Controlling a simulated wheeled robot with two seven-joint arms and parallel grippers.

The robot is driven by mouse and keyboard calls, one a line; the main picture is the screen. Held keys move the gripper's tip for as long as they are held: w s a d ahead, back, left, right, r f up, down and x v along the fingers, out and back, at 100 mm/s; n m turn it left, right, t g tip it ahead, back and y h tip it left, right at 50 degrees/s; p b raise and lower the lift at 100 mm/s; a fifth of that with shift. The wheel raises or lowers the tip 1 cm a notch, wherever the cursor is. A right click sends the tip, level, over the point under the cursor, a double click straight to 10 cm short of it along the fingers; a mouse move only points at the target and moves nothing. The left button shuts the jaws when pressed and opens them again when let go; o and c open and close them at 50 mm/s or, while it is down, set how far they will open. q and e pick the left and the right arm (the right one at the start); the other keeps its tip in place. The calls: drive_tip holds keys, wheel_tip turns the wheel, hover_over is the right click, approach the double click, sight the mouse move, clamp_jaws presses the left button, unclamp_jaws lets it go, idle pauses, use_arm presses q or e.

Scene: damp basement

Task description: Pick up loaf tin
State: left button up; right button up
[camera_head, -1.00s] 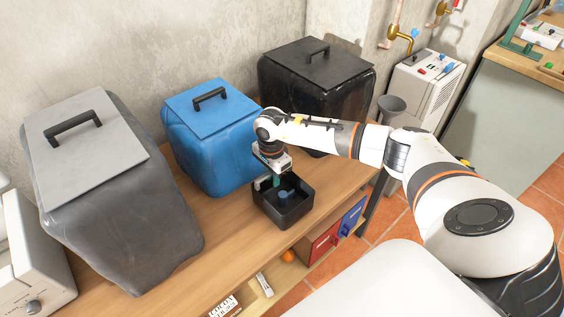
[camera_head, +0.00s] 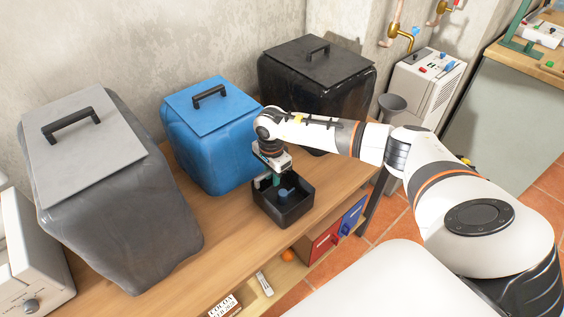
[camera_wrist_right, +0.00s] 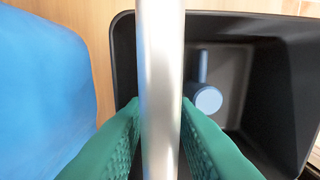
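The only thing in view that could be the loaf tin is an open dark rectangular tin (camera_head: 292,215) on the wooden table. A blue piece with a round top (camera_head: 283,194) is inside it. My right gripper (camera_head: 265,183) points down at the tin's left side, by its far-left rim. In the right wrist view the tin (camera_wrist_right: 285,110) fills the right, with the blue piece (camera_wrist_right: 207,98) in it. The green fingers (camera_wrist_right: 160,120) flank a silver bar (camera_wrist_right: 160,60) that hides the gap between them. I cannot tell whether they grip it. My left gripper is out of view.
A blue lidded bin (camera_head: 212,145) stands close left of my right gripper. A grey lidded bin (camera_head: 115,200) is further left, and a black one (camera_head: 318,75) is behind my arm. Red (camera_head: 322,243) and blue (camera_head: 352,215) boxes are below the tabletop. Table (camera_head: 215,250) is bare left of the tin.

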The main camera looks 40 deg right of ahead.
clamp_jaws()
